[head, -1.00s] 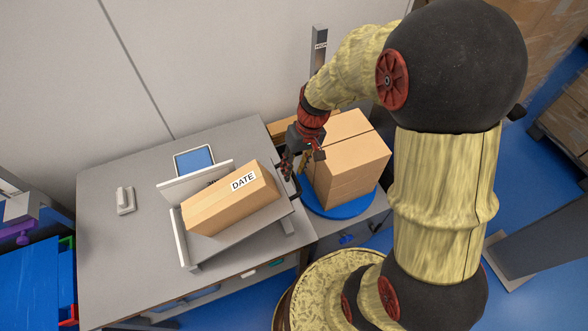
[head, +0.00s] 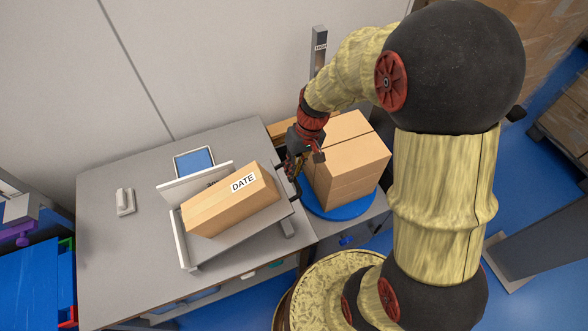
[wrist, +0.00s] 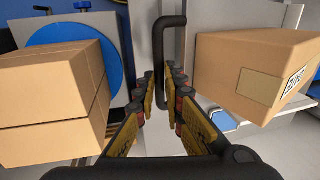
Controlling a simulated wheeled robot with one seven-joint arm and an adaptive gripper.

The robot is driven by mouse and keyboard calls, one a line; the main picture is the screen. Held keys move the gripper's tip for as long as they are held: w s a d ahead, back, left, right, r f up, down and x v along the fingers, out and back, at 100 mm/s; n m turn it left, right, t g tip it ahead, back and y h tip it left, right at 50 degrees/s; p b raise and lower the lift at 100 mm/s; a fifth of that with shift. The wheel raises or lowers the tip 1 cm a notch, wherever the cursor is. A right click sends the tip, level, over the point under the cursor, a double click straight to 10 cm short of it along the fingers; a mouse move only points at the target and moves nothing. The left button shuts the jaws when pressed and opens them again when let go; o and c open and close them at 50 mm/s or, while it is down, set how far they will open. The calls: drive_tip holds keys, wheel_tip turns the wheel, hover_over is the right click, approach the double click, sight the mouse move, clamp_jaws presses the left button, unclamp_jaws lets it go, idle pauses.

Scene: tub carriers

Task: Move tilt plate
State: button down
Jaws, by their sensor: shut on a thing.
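The tilt plate (head: 236,240) is a pale grey tray with raised walls at its back and left, on the grey table. It sits at a slant and bears a cardboard box (head: 226,204) labelled DATE. A black bar handle (wrist: 160,48) is at the plate's right side. My gripper (head: 291,168) is at that handle, and its fingers are shut on it. In the wrist view my gripper (wrist: 163,85) has the handle between its fingers, with the DATE box (wrist: 245,72) to the right. The fingers partly hide the handle's lower part.
A taller cardboard box (head: 348,165) stands on a blue round turntable (head: 340,212) close to the right of my gripper. A tablet (head: 194,162) and a small white device (head: 125,201) lie on the grey table (head: 115,255). A wall stands behind.

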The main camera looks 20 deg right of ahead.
drive_tip(key=shift+f, duration=0.1)
idle(0.4)
wheel_tip(320, 180, down, 9)
drive_tip(key=d+b, duration=0.2)
drive_tip(key=b, duration=0.3)
drive_tip(key=shift+d, duration=0.3)
drive_tip(key=c, duration=2.4)
unclamp_jaws()
drive_tip(key=shift+d+r, duration=0.1)
drive_tip(key=shift+r, duration=0.25)
drive_tip(key=o, duration=0.5)
drive_tip(key=shift+r, duration=0.1)
drive_tip(key=v, duration=1.2)
drive_tip(key=shift+p, duration=0.3)
drive_tip(key=shift+c, duration=0.3)
